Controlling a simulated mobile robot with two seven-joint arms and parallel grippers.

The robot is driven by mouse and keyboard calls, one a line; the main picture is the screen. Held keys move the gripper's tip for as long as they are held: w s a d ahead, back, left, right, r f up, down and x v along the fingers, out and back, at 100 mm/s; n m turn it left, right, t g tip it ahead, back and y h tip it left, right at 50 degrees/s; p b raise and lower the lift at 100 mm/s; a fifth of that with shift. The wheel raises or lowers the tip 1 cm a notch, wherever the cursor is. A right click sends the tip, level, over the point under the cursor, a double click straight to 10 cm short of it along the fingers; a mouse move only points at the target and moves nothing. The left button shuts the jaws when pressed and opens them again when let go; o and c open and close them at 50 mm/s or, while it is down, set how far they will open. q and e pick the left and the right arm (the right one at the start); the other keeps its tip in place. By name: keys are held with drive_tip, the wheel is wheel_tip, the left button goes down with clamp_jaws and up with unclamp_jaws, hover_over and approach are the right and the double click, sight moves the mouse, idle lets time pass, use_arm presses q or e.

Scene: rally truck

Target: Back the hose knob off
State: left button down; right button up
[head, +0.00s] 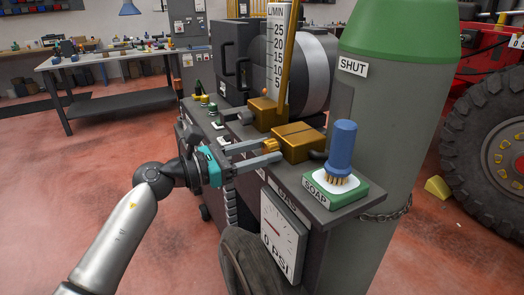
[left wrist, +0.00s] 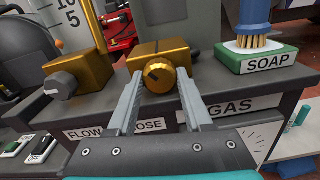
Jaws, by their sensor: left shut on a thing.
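The hose knob (left wrist: 160,76) is a round brass knob with a dark mark on its face. It sits on the front of a brass block (left wrist: 172,50), above a label partly hidden by a finger, reading "OSE". The knob (head: 270,145) and its block (head: 300,142) also show in the head view, on the dark cart's top. My left gripper (left wrist: 159,82) has one finger on each side of the knob and is shut on it. In the head view the left gripper (head: 268,151) reaches in from the left. My right gripper is in neither view.
A grey flow knob (left wrist: 62,84) on another brass block is left of the hose knob. A green soap dish (head: 335,190) with a blue brush (head: 342,147) stands close on the right. A pressure gauge (head: 283,232) hangs below. A tall grey-green cylinder (head: 392,110) rises behind.

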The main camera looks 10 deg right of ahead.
use_arm(q)
drive_tip(key=n+p, duration=0.2)
drive_tip(key=shift+r+n, duration=0.15)
drive_tip(key=shift+n, duration=0.15)
drive_tip(key=n+p, duration=0.2)
drive_tip(key=n, duration=0.1)
drive_tip(key=shift+f, duration=0.2)
drive_tip(key=shift+c, duration=1.5)
unclamp_jaws()
